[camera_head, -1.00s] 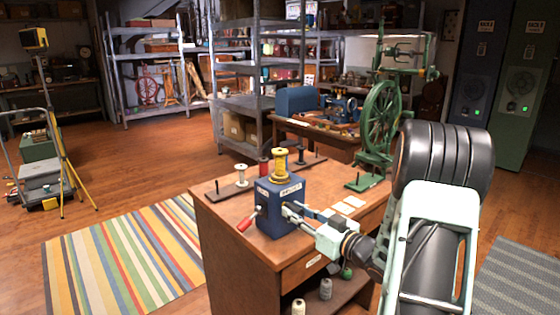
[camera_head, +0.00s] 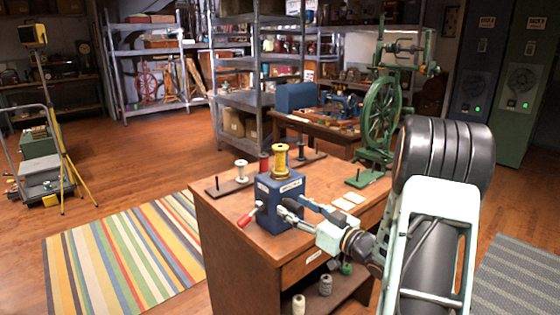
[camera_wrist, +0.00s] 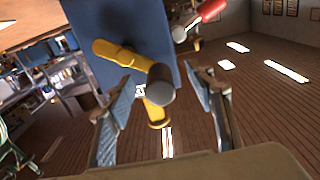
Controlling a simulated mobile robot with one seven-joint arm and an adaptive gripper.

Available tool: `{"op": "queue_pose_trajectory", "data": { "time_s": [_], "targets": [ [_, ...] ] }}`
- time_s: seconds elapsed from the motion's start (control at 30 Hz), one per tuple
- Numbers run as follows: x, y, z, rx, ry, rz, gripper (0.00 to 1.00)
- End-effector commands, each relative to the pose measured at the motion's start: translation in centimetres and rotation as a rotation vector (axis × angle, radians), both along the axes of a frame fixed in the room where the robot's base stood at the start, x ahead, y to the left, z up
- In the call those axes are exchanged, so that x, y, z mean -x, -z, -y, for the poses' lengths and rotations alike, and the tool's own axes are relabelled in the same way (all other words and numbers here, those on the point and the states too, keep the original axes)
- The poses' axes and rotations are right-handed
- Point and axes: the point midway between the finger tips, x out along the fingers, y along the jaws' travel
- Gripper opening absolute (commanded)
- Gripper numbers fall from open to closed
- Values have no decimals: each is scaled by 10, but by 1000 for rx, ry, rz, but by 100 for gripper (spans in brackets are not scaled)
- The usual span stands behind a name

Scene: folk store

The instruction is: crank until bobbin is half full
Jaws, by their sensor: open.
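A blue winding box (camera_head: 282,206) stands on the wooden bench, with a yellow bobbin (camera_head: 280,160) upright on top. How full the bobbin is cannot be read clearly. A red-handled lever (camera_head: 246,218) sticks out at the box's left; it also shows at the top right of the wrist view (camera_wrist: 210,10). In the wrist view the blue box face (camera_wrist: 118,25) carries a yellow crank arm (camera_wrist: 118,53) with a grey knob (camera_wrist: 161,84). My gripper (camera_head: 292,208) is at the front of the box. Its fingers are apart, one each side of the knob, with visible gaps.
On the bench (camera_head: 225,218), a white spool (camera_head: 241,170) stands left and pale cards (camera_head: 350,198) lie right of the box. A green spinning wheel (camera_head: 381,115) stands behind. Spools sit on the lower shelf (camera_head: 340,285). Open floor lies left.

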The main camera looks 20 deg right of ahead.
Motion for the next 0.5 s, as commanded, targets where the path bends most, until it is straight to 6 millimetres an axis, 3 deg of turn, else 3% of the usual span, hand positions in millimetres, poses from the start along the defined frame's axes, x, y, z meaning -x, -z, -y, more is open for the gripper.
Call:
{"op": "queue_pose_trajectory", "data": {
  "time_s": [0.5],
  "targets": [
    [38, 0, 15, 0, 2, -1, 49]
  ]
}}
